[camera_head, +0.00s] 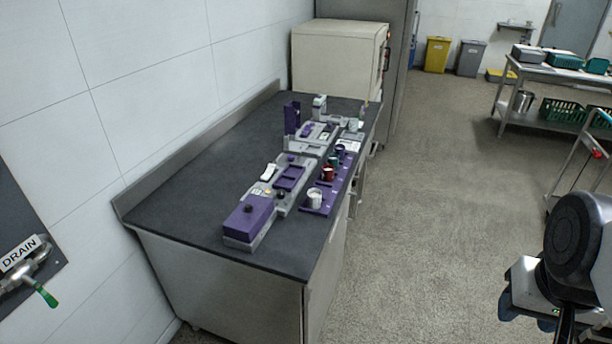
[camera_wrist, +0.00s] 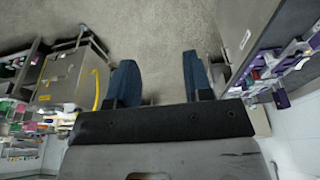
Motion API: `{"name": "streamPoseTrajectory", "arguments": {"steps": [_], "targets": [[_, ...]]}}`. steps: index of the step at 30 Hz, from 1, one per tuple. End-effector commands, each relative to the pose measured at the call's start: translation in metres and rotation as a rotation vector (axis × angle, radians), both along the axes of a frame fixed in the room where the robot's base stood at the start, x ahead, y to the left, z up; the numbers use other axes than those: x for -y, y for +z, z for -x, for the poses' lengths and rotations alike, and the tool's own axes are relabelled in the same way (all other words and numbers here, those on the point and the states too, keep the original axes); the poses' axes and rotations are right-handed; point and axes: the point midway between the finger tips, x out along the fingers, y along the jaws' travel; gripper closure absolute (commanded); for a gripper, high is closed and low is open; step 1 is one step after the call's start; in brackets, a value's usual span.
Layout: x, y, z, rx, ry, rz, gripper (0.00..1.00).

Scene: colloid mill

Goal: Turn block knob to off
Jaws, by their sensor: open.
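A purple block (camera_head: 248,218) on a grey base stands at the near end of the dark counter. A small dark knob (camera_head: 249,208) sits on its top; its pointer and markings are too small to read. Another dark knob (camera_head: 281,195) is on the grey unit just behind it, and I cannot tell for certain which is the block knob. My gripper (camera_wrist: 158,78) is open and empty, its two blue fingers apart over bare floor. In the head view my arm's end is at the lower right, well away from the counter.
The dark counter (camera_head: 190,190) has free room on its left. A purple tray (camera_head: 318,207) with several cups lies right of the grey units. A cream box-shaped appliance (camera_head: 335,55) stands behind. A drain valve (camera_head: 28,262) is on the left wall. Open floor separates my arm from the counter.

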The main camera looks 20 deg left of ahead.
Motion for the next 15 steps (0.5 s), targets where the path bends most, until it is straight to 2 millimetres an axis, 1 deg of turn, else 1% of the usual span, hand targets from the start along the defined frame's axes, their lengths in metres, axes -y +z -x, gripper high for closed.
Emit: {"name": "streamPoseTrajectory", "arguments": {"steps": [1, 3, 7, 10, 15], "targets": [[0.000, 0.000, 0.000, 0.000, 0.000, 0.000, 0.49], [0.000, 0.000, 0.000, 0.000, 0.000, 0.000, 0.40], [-0.002, 0.002, -0.005, -0.004, 0.000, -0.002, 0.40], [-0.004, 0.006, -0.013, -0.011, 0.002, -0.006, 0.40], [-0.013, 0.016, -0.037, -0.033, 0.003, -0.016, 0.40]]}}
